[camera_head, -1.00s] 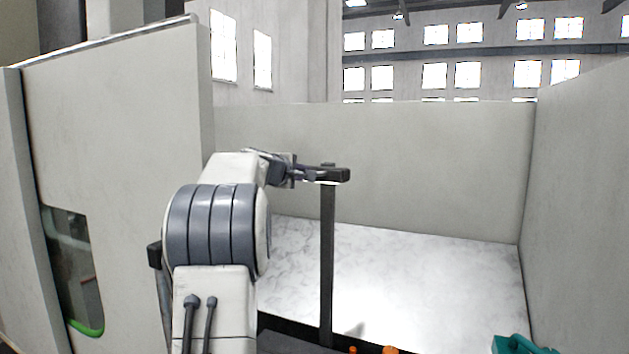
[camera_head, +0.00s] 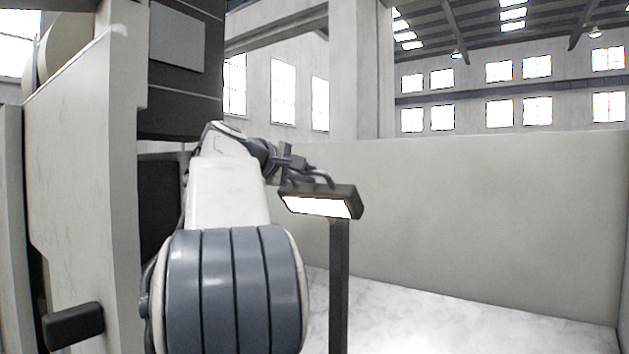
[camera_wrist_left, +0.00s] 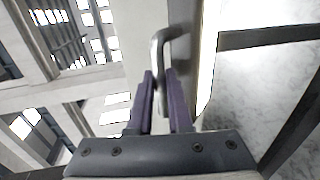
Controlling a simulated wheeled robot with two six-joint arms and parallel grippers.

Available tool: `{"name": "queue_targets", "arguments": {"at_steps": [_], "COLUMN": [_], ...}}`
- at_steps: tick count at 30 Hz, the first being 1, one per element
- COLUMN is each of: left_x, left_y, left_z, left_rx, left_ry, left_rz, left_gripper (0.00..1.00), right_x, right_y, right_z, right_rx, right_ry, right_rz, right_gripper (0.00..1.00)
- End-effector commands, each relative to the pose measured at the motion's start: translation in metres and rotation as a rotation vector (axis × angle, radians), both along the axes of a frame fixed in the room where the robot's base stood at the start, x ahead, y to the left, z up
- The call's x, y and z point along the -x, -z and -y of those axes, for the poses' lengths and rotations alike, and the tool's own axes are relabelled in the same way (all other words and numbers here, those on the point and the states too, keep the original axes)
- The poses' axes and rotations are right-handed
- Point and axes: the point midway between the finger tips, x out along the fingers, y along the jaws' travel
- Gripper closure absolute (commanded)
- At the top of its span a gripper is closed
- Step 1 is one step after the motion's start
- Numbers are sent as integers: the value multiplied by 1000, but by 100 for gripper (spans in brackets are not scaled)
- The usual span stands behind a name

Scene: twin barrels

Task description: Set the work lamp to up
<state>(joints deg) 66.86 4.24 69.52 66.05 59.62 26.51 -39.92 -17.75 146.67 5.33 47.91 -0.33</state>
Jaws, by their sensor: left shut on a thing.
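The work lamp has a dark flat head (camera_head: 345,199) on top of a dark upright post (camera_head: 339,285). The head is tilted, and its bright lit face shows toward me. A curved handle (camera_head: 322,177) stands on the head's upper side. My left gripper (camera_head: 304,176) is shut on this handle. In the left wrist view, the purple fingers (camera_wrist_left: 161,85) sit on either side of the grey handle (camera_wrist_left: 157,45), with the lamp's glowing face to the right of them. My right gripper is in neither view.
A pale wall (camera_head: 490,215) runs behind the lamp, above a white marbled surface (camera_head: 450,325). A pale panel (camera_head: 85,170) and a dark cabinet (camera_head: 180,70) stand at the left, close to my left arm. The space right of the lamp is clear.

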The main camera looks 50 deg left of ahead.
Motion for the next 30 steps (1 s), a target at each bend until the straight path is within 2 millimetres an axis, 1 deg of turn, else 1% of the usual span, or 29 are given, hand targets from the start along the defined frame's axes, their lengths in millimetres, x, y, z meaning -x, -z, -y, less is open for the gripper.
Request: {"name": "queue_targets", "arguments": {"at_steps": [3, 19, 20, 21, 22, 30], "left_x": [-1, -1, -1, -1, -1, 0], "left_y": [-5, -8, -8, -8, -8, -5], "left_z": [-2, -2, -2, -2, -2, -4], "left_rx": [-2, -2, -2, -2, -1, 1], "left_ry": [-4, -2, -2, -3, -3, -3], "left_rz": [3, 9, 9, 9, 8, 1], "left_gripper": [100, 100, 75, 60, 53, 53], "right_x": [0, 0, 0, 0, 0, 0], "right_y": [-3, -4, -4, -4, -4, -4], "right_z": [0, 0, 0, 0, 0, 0], "right_rx": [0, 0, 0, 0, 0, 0], "right_ry": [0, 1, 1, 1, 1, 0], "right_rz": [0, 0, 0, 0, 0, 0], "right_gripper": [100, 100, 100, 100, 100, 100]}}
